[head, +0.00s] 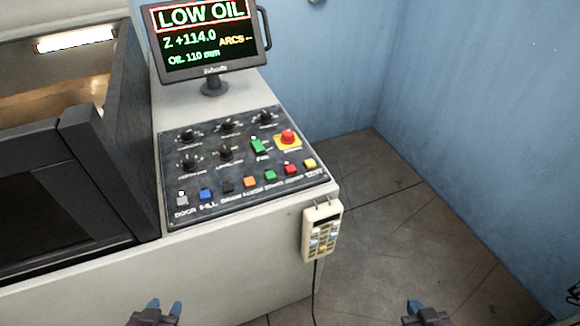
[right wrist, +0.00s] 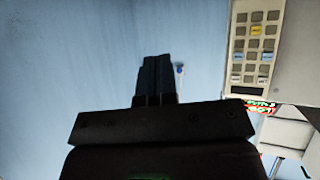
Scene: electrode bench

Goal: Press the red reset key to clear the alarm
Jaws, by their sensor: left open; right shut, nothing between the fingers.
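The red reset key (head: 291,169) is a small square key in the lower row of the dark control panel (head: 175,145), between a green key and a yellow one. The screen (head: 208,40) above the panel reads LOW OIL in a red frame. My left gripper (head: 165,308) is open and empty at the bottom edge of the head view, in front of the cabinet. My right gripper (head: 425,308) is at the bottom right, well short of the panel. In the right wrist view its fingers (right wrist: 156,60) are together with nothing between them. Neither gripper touches the key.
A red mushroom button (head: 288,137) on a yellow base sits behind the red key. Several knobs and a green switch (head: 258,146) share the panel. A corded handset (head: 321,232) hangs on the cabinet's front corner. The floor (head: 375,245) to the right is clear up to the blue wall.

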